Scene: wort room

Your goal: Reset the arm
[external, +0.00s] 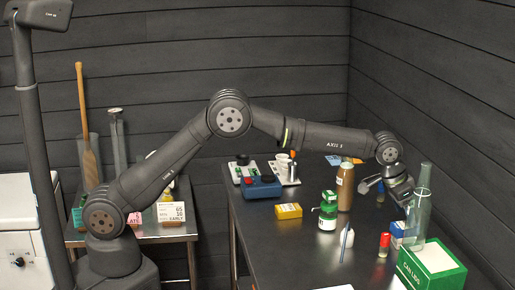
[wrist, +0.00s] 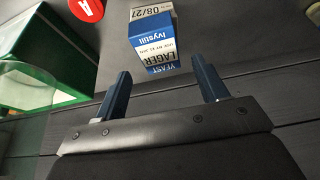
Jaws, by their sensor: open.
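My gripper (external: 374,193) is at the right end of the dark table (external: 262,225), above its surface, with the arm stretched out across the table. In the wrist view my gripper (wrist: 161,72) is open, its two dark blue fingers spread apart with nothing held. A small blue and white yeast box (wrist: 155,40) marked LAGER shows just beyond and between the fingertips, apart from them. The same box (external: 398,230) stands on the table below the gripper in the external view, partly hidden by the glass cylinder.
A tall glass cylinder (external: 418,215) stands close right of my gripper. A green CAN LIDS box (external: 430,268), a red-capped vial (external: 384,244), a brown bottle (external: 345,188), a green-lidded jar (external: 328,212) and a yellow box (external: 288,211) stand nearby. The table's front left is clear.

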